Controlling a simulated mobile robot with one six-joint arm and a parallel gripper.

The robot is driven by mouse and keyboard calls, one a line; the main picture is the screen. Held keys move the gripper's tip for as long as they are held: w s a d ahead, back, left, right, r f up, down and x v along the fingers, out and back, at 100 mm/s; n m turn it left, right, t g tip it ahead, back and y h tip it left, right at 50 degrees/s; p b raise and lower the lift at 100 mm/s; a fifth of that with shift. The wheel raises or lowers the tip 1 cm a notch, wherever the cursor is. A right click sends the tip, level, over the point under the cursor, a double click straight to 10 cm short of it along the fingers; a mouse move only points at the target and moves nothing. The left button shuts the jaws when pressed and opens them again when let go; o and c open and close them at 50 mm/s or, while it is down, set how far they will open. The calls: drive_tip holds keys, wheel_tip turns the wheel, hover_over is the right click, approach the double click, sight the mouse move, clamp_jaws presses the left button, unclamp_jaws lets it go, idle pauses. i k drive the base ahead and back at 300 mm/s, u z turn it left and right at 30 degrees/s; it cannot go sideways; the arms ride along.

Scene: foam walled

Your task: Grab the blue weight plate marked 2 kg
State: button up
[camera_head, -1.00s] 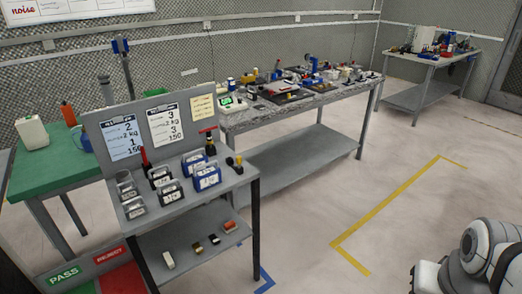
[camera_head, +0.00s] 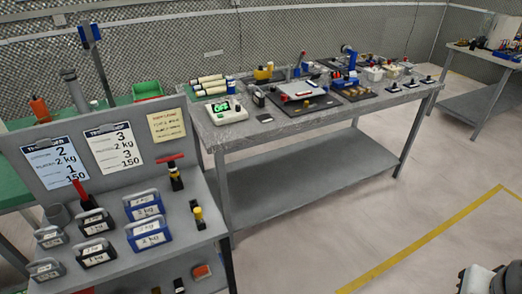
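Two blue weight plates labelled 2 kg stand on the grey cart's top. The rear blue plate (camera_head: 143,205) is just behind the front blue plate (camera_head: 149,234); both are upright with grey handles. Black plates labelled 1 kg (camera_head: 97,251) stand to their left, with smaller grey plates (camera_head: 46,268) further left. My gripper is not in view. Only a white and grey part of my body shows at the lower right corner.
A board with posted sheets (camera_head: 113,147) rises behind the plates. A red-handled tool (camera_head: 174,173) and a yellow-black tool (camera_head: 198,215) stand near the plates. A long grey workbench (camera_head: 290,135) holds several items. Open floor (camera_head: 330,235) lies to the right, marked with yellow tape.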

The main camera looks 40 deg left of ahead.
sight(142, 237)
drive_tip(key=z, duration=0.05)
drive_tip(key=i, duration=1.7)
drive_tip(key=u, duration=4)
drive_tip(key=i, duration=1)
drive_tip(key=z, duration=0.05)
